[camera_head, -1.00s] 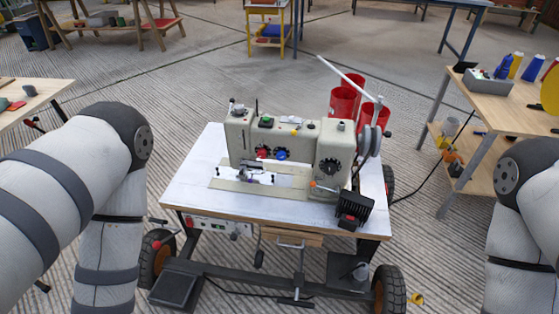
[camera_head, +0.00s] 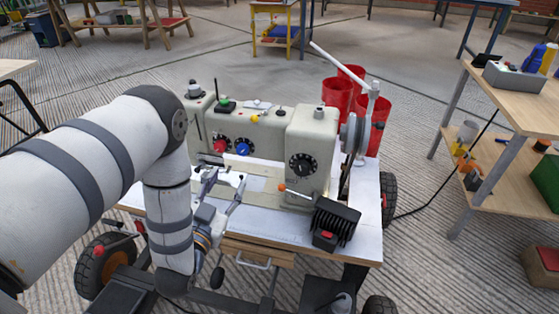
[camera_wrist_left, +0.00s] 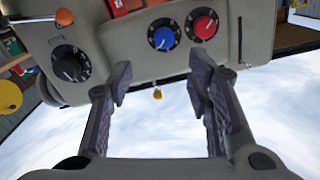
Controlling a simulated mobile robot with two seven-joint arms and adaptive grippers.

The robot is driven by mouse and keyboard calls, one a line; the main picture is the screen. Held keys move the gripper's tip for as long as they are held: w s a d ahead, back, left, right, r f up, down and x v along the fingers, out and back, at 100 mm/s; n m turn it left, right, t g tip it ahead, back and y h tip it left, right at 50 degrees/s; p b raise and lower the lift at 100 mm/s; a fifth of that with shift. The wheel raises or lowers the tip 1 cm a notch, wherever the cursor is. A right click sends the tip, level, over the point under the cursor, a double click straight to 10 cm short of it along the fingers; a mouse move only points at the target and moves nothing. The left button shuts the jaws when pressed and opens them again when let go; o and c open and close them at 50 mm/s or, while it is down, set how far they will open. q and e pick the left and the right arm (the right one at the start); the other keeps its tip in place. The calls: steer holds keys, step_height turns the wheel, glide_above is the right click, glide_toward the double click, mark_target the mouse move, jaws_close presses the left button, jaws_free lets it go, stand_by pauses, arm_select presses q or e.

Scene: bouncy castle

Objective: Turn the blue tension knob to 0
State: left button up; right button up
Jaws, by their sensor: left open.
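The blue tension knob (camera_head: 243,148) is on the front of the beige sewing machine (camera_head: 311,137), beside a red knob (camera_head: 220,145). In the left wrist view the blue knob (camera_wrist_left: 164,38) has a dark dial plate around it, but its numbers are too small to read. My left gripper (camera_head: 225,179) is in front of the two knobs, open and empty. In the left wrist view its fingers (camera_wrist_left: 159,82) are apart, with the blue knob beyond the gap between the fingertips, not touched. My right gripper is not in view.
The machine stands on a white-topped wheeled cart (camera_head: 352,235). A black dial (camera_head: 302,164), an orange-tipped lever (camera_head: 284,187) and a black ribbed box (camera_head: 336,221) are to the right of the gripper. Red cylinders (camera_head: 341,95) stand behind. A wooden shelf table (camera_head: 513,103) is at the right.

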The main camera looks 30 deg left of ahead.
mark_target(241, 151)
arm_select(q)
steer(key=x, duration=0.3)
steer(key=b+x, duration=0.1)
steer(key=x, duration=0.7)
steer(key=shift+a+r, duration=0.2)
steer(key=shift+a, duration=0.1)
jaws_close()
